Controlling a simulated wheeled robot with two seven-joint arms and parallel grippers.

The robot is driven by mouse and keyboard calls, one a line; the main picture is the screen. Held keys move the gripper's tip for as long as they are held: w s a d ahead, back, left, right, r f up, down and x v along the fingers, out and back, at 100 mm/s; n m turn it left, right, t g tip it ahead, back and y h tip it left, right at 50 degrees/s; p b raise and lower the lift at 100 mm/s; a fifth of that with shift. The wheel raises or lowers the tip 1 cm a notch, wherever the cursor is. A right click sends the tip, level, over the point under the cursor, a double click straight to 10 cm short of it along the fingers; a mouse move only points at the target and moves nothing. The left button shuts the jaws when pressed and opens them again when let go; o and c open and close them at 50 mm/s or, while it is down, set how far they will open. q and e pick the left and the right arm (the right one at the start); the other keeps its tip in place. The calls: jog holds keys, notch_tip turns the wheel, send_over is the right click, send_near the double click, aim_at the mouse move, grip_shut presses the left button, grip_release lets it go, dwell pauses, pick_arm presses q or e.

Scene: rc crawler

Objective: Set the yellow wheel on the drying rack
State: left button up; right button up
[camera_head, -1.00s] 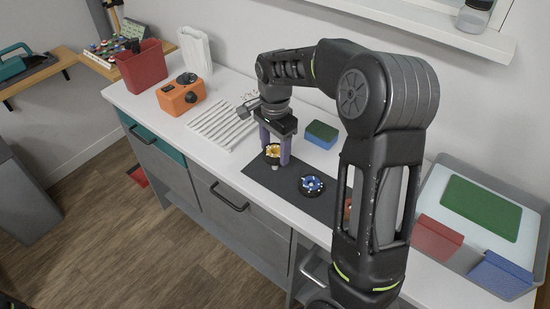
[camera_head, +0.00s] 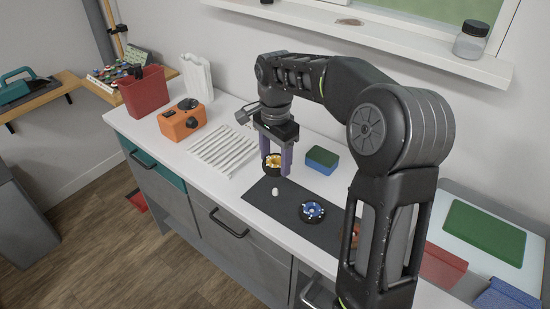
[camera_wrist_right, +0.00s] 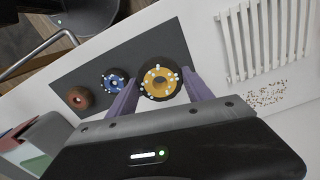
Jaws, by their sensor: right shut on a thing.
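The yellow wheel (camera_head: 271,163), a black tyre with a yellow hub, is between the fingers of my right gripper (camera_head: 277,166), which is shut on it. It hangs above the far left end of the dark mat. In the right wrist view the yellow wheel (camera_wrist_right: 160,82) shows between the two purple fingers (camera_wrist_right: 160,92). The white slatted drying rack (camera_head: 222,150) lies on the counter left of the gripper, with clear slats. It also shows at the upper right of the wrist view (camera_wrist_right: 265,35). My left gripper is not in view.
A blue-hubbed wheel (camera_head: 312,211) and a small white piece (camera_head: 275,191) rest on the dark mat (camera_head: 290,213). A green-and-blue sponge (camera_head: 321,159) lies behind it. An orange box (camera_head: 185,120) stands beyond the rack. A reddish-hubbed wheel (camera_wrist_right: 79,97) shows in the wrist view.

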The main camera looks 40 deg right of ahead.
jog(key=w+a+f+n, duration=0.2)
jog(key=a+f+n, duration=0.1)
jog(key=a+n, duration=0.5)
jog(key=w+a+f+n, duration=0.1)
jog(key=a+f+n, duration=0.3)
jog(key=a+n, duration=0.4)
jog(key=shift+w+a+n, duration=0.4)
jog(key=shift+a, duration=0.2)
